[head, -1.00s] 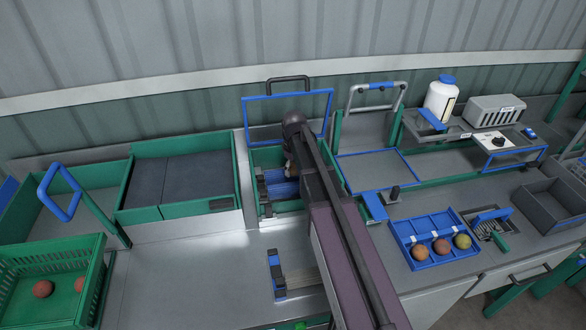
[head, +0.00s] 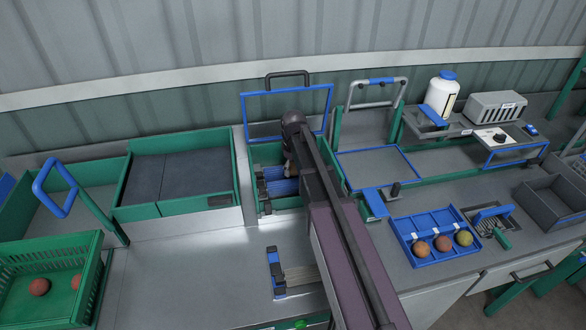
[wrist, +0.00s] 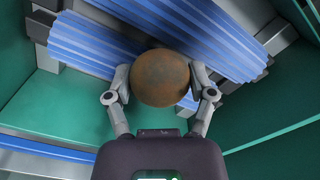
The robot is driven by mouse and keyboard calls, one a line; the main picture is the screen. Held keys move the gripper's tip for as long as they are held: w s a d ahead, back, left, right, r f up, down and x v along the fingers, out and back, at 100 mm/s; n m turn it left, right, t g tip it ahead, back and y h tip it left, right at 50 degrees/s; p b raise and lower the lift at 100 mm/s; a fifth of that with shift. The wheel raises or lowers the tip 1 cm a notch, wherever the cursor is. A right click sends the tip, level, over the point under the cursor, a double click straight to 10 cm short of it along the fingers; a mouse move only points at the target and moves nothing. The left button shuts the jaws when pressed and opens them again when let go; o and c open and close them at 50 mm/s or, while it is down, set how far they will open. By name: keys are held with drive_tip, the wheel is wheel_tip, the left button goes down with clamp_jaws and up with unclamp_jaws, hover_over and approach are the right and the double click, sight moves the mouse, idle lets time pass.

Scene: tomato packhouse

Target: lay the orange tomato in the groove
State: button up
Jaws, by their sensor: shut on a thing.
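The orange tomato (wrist: 160,76), brownish orange and round, is held between the two fingers of my gripper (wrist: 160,84) in the wrist view. My gripper is shut on it. Blue ribbed rollers (wrist: 205,40) lie behind it, with another ribbed length (wrist: 85,50) to the left; the groove between them is partly hidden by the tomato. I cannot tell whether the tomato touches them. In the head view the blue rollers (head: 284,187) sit in a green-walled bay, and my arm hides the gripper and the held tomato.
A blue tray (head: 425,260) with three tomatoes stands at right. A green crate (head: 75,240) with tomatoes is at front left. A blue-framed raised panel (head: 262,97) stands behind the bay. The grey worktop (head: 190,285) at front is mostly clear.

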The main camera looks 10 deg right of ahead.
drive_tip(key=shift+f+b, duration=0.4)
idle(0.4)
drive_tip(key=o, duration=0.7)
drive_tip(key=shift+a, duration=0.1)
drive_tip(key=shift+c, duration=0.7)
drive_tip(key=shift+r, duration=0.15)
drive_tip(key=shift+r+p, duration=3.4)
drive_tip(key=shift+p, duration=0.15)
